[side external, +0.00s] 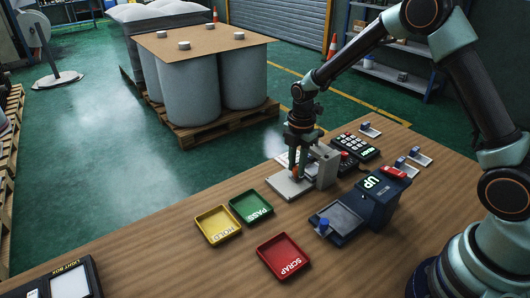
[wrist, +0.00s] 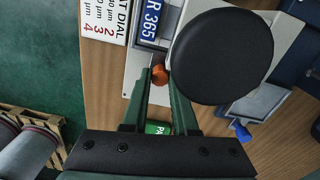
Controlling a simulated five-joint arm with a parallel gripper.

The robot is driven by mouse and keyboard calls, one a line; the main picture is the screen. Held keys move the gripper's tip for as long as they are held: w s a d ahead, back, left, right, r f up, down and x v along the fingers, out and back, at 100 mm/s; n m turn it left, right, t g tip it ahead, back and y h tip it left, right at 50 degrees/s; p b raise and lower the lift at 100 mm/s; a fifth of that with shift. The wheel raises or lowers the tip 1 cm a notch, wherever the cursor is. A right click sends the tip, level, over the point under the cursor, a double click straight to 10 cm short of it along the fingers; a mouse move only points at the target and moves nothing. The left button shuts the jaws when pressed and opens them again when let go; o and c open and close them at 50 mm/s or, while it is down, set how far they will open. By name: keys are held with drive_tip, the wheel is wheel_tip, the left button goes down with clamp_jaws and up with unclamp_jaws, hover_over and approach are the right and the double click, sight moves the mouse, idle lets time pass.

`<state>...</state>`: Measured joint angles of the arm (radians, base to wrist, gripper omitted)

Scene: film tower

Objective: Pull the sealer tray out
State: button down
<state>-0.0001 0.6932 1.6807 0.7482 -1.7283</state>
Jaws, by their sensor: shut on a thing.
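The sealer is a dark blue machine (side external: 378,200) with a lit "UP" display and a red top part, right of centre on the bench. Its grey tray (side external: 338,217) lies at its front left, with a blue knob (side external: 323,227) at the outer end. The blue knob also shows at the lower right of the wrist view (wrist: 240,131). My gripper (side external: 295,172) is over the pale gauge stand, apart from the tray. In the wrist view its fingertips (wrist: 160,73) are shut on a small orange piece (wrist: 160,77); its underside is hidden.
The pale gauge stand (side external: 288,188) and its black round head (wrist: 222,57) are close beside my gripper. Yellow (side external: 217,239), green (side external: 265,216) and red (side external: 305,258) trays lie left of the sealer. A keypad (side external: 358,146) stands behind. The front-left bench is clear up to the light box (side external: 78,272).

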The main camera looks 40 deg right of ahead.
drive_tip(key=a, duration=0.8)
drive_tip(key=c, duration=0.7)
unclamp_jaws()
wheel_tip(320, 180, up, 12)
drive_tip(key=shift+s+r, duration=0.1)
